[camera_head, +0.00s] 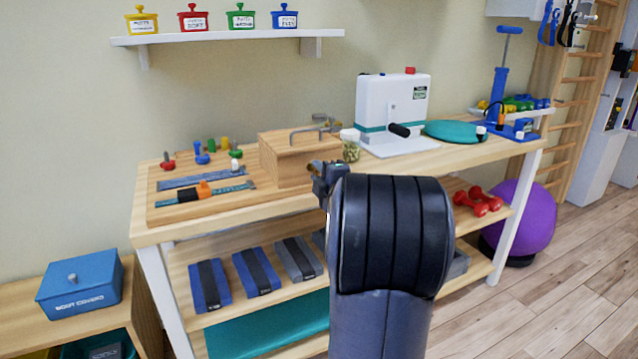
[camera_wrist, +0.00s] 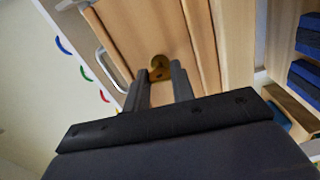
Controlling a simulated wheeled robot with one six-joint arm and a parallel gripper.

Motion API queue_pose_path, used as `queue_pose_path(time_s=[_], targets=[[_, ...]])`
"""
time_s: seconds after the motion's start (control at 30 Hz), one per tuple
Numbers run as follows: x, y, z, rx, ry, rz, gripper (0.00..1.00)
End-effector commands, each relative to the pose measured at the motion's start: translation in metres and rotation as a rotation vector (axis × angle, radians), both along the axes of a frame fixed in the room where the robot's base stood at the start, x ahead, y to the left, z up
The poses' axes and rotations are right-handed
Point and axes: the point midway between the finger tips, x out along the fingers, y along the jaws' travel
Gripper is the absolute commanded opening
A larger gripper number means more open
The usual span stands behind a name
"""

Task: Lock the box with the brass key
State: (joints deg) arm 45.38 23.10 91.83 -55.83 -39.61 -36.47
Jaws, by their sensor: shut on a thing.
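The wooden box (camera_head: 283,158) stands on the workbench, with a bent metal handle (camera_head: 308,130) on top. The box also fills the middle of the wrist view (camera_wrist: 123,42). My gripper (camera_head: 322,170) is at the box's front right side, partly hidden by my arm in the head view. In the wrist view my gripper (camera_wrist: 160,79) has its two fingers close on either side of a round brass piece, the brass key (camera_wrist: 159,67), against the box's face. The key's shaft is hidden, so I cannot tell how deep it sits in the lock.
A jar with green contents (camera_head: 350,145) stands close right of the box, with a white crank machine (camera_head: 393,105) beyond it. A board with pegs and strips (camera_head: 200,185) lies to the left. Foam blocks (camera_head: 256,270) and red dumbbells (camera_head: 478,202) are on the lower shelf.

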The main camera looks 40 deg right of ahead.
Motion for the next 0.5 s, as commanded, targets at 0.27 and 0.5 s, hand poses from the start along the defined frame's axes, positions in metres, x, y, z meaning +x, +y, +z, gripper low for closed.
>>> queue_pose_path(time_s=[0.27,0.5], targets=[[0.0004,0.0007,-0.0004,-0.084,0.019,0.002,0.01],[0.0005,0.0007,0.0004,-0.100,0.024,0.002,0.01]])
